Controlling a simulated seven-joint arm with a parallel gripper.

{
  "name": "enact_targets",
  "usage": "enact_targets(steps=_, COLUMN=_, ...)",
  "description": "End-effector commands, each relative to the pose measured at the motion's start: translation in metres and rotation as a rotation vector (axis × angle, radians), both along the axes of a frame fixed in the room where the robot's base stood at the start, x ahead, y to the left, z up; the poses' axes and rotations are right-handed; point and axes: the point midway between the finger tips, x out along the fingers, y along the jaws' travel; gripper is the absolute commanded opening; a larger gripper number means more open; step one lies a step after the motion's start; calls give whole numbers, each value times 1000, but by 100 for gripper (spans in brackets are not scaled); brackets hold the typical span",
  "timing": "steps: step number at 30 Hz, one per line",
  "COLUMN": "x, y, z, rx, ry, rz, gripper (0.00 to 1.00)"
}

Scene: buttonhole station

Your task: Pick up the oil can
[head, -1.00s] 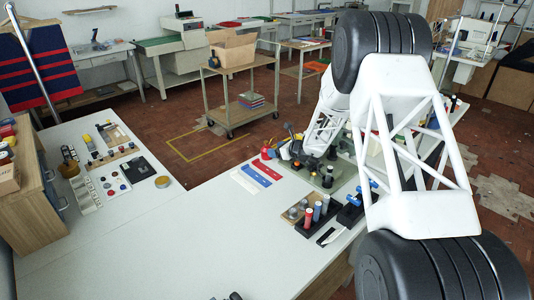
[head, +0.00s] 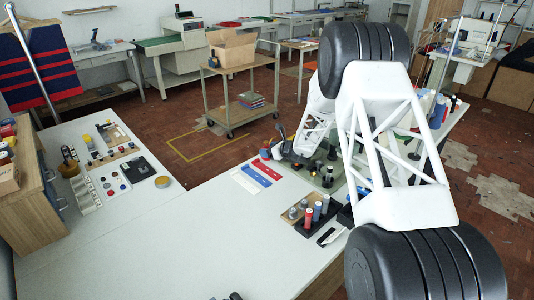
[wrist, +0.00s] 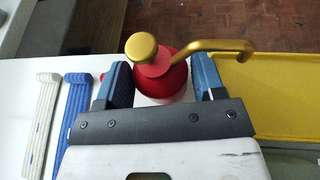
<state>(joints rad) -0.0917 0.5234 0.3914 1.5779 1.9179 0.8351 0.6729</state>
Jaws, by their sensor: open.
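The oil can (wrist: 172,82) is red with a gold cap and a bent gold spout that points right in the wrist view. My gripper (wrist: 163,82) is open, with one blue finger on each side of the can's body. I cannot tell whether either finger touches it.
White (wrist: 38,115), blue (wrist: 76,120) and red (wrist: 108,125) strips lie left of the can. A yellow tray (wrist: 280,95) lies to its right, under the spout. A rack with several spools (head: 308,215) stands nearer. The bench's near left part (head: 170,235) is clear.

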Motion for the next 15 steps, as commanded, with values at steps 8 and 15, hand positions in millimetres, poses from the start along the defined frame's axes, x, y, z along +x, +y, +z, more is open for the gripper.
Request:
enact_targets(steps=8, x=6, y=10, z=-5, rx=1, ry=1, rz=0, gripper=63)
enact_targets(steps=15, x=6, y=10, z=-5, rx=1, ry=1, rz=0, gripper=63)
